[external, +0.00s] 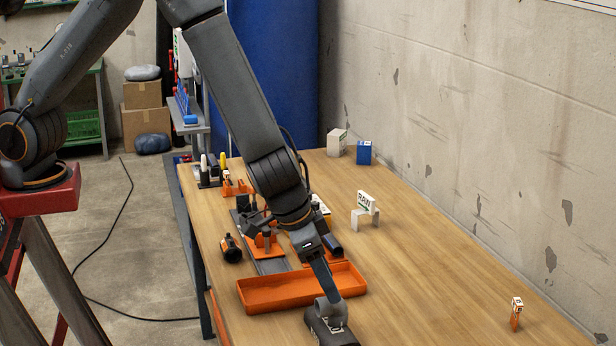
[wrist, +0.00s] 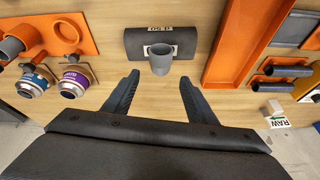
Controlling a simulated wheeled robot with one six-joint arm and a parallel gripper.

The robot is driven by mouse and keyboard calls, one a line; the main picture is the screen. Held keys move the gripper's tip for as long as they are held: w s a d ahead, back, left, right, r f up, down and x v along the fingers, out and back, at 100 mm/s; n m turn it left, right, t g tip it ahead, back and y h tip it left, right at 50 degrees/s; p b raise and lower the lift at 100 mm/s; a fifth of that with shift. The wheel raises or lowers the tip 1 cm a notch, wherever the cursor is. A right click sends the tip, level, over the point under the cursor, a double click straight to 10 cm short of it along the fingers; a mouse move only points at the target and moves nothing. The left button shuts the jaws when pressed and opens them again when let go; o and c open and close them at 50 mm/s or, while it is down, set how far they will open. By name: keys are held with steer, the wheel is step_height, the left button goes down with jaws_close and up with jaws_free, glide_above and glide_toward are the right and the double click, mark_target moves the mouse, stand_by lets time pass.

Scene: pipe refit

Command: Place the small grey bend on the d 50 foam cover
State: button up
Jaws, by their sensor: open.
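The small grey bend (external: 330,311) is at the dark foam cover (external: 320,329) near the front of the bench, and it appears to rest on it. My gripper (wrist: 159,77) is open, with the bend ahead of and between the fingertips and nothing held. In the external view my gripper (external: 325,286) is just above the bend; its fingers partly overlap there.
An orange tray (external: 270,298) lies beside the cover. A white block with a RAW sign (external: 366,204) is farther back. A small orange marker (external: 516,313) stands right. The bench's right side is mostly clear.

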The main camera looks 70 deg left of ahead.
steer(key=p+v, duration=0.1)
steer(key=v, duration=0.3)
steer(key=shift+r+p, duration=0.1)
steer(key=shift+p, duration=0.25)
steer(key=shift+a+r, duration=0.15)
steer(key=shift+r, duration=0.1)
steer(key=s+a+r+h, duration=0.2)
steer(key=a+r, duration=0.5)
steer(key=r, duration=0.1)
steer(key=s+a+r+n+g+y, duration=0.1)
steer(key=s+a+r+g+y, duration=0.1)
steer(key=s+a, duration=1.2)
steer(key=shift+s+a+r+n, duration=0.3)
steer(key=shift+s+a+r, duration=0.1)
steer(key=shift+s+r, duration=0.25)
steer(key=shift+w, duration=0.1)
